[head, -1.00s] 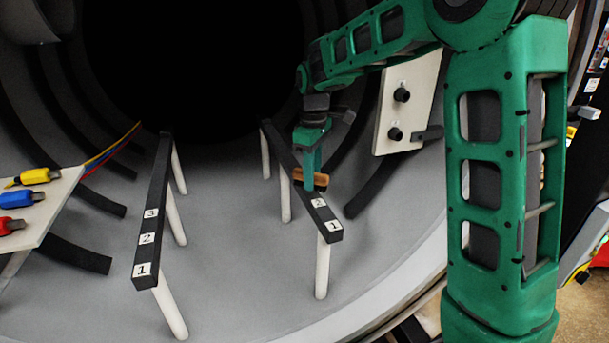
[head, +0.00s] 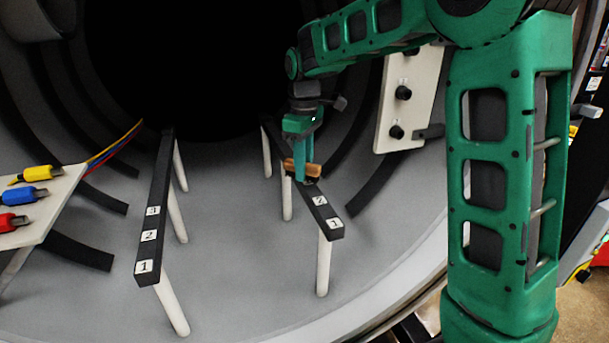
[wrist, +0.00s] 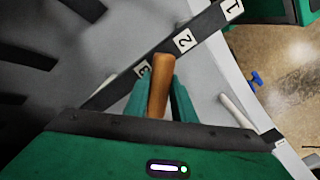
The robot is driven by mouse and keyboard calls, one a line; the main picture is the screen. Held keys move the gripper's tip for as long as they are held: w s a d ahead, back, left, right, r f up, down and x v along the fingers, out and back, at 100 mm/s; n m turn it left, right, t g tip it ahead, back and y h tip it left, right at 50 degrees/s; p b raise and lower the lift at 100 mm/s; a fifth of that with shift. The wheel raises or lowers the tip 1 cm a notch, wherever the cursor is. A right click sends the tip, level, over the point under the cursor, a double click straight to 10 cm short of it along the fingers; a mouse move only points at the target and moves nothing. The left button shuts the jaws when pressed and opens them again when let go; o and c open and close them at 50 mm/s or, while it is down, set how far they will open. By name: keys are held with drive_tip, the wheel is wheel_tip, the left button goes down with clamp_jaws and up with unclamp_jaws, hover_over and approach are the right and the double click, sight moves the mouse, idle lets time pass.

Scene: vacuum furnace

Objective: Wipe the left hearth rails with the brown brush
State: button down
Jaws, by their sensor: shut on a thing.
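The left hearth rail (head: 154,210) is a dark bar on white posts, marked 1, 2 and 3 from its near end. The right hearth rail (head: 328,217) is a like bar with labels 1 and 2 showing. My gripper (head: 302,172) is shut on the brown brush (head: 301,168) at the right rail, just behind its label 2. In the wrist view the brush's brown handle (wrist: 160,85) stands between my two fingers (wrist: 160,100), over the rail near label 3. The brush's underside is hidden, so I cannot tell whether it touches the rail.
A white panel (head: 38,205) with yellow, blue and red connectors stands at the left. A white plate (head: 405,105) with dark knobs is on the right wall. Dark curved bars line the chamber. The floor between the two rails is clear.

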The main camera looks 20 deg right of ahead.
drive_tip(key=shift+d+r, duration=0.15)
drive_tip(key=shift+r, duration=2.45)
